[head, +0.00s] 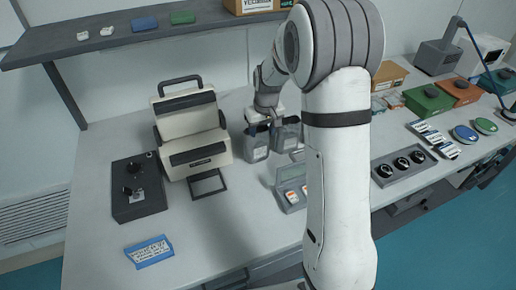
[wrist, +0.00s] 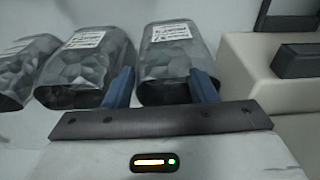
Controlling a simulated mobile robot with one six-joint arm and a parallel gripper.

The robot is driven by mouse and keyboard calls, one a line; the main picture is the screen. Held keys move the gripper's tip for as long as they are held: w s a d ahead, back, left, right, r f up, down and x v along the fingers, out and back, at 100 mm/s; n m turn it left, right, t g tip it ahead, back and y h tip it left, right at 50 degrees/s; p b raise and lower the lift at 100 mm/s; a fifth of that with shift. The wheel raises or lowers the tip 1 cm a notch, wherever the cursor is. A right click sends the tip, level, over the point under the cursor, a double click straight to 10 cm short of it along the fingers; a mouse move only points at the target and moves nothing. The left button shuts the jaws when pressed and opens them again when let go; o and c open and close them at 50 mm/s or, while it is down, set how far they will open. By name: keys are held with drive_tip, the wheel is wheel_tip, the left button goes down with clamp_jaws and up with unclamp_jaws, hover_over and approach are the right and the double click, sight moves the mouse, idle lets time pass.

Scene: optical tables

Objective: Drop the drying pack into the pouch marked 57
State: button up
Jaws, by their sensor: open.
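Several silver-grey pouches with white printed labels stand side by side; in the wrist view there is a right one (wrist: 178,55), a middle one (wrist: 88,62) and a left one (wrist: 22,70). The print is too small and blurred to tell which is 57. In the head view one pouch (head: 256,147) shows left of my gripper and another (head: 286,136) right of it. My gripper (wrist: 163,88) is open, its blue fingertips at either side of the right pouch's near end in the wrist view; I cannot tell whether they touch. No drying pack shows between the fingers.
A grey case (head: 282,177) holding small orange-and-white items stands in front of the pouches. A cream machine (head: 193,135) stands close on the left. My arm hides part of the table.

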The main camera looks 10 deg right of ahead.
wheel_tip(320, 180, up, 8)
drive_tip(key=s+b, duration=0.1)
drive_tip(key=shift+f, duration=0.15)
drive_tip(key=shift+s+d, duration=0.15)
idle(0.4)
drive_tip(key=s+r+m, duration=0.1)
drive_tip(key=s+r, duration=0.1)
drive_tip(key=s, duration=1.2)
drive_tip(key=s+r+m+t, duration=0.1)
drive_tip(key=s+r, duration=0.1)
drive_tip(key=s, duration=1.2)
drive_tip(key=shift+s+d+r, duration=0.15)
drive_tip(key=shift+s+r, duration=0.05)
drive_tip(key=shift+c, duration=0.5)
